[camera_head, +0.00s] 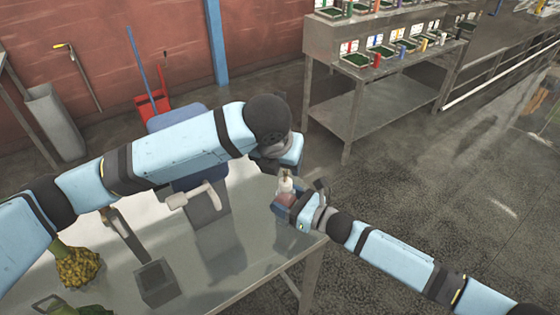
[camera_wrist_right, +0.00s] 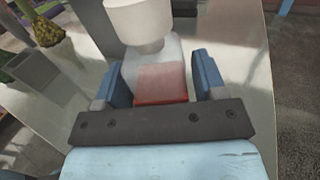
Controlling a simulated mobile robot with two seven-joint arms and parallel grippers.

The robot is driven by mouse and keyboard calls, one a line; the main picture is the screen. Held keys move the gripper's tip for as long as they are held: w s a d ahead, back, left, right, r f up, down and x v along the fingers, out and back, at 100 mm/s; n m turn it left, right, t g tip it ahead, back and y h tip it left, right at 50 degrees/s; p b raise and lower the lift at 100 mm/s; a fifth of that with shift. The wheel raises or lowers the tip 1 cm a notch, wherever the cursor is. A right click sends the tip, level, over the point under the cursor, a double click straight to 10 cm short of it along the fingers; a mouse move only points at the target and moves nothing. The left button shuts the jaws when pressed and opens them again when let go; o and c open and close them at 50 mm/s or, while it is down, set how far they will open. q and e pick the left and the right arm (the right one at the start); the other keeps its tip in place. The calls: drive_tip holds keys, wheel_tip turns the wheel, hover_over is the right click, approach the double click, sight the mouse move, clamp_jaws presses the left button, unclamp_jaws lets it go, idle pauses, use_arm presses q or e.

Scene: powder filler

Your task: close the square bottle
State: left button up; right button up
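The square bottle (camera_wrist_right: 161,84) is translucent with reddish powder in its lower part.
The metal table (camera_head: 262,262) carries a grey square container (camera_head: 154,283), a yellow pineapple-like object (camera_head: 77,266) and a white-handled device (camera_head: 196,198). A shelf bench (camera_head: 365,95) with coloured bins stands behind. Open floor lies to the right.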

drive_tip(key=shift+o, duration=0.6)
drive_tip(key=shift+d, duration=0.1)
drive_tip(key=shift+s+d+f, duration=0.1)
drive_tip(key=shift+s+d, duration=0.05)
drive_tip(key=shift+d, duration=0.1)
drive_tip(key=b+v, duration=0.3)
drive_tip(key=v, duration=1)
drive_tip(key=shift+s, duration=0.1)
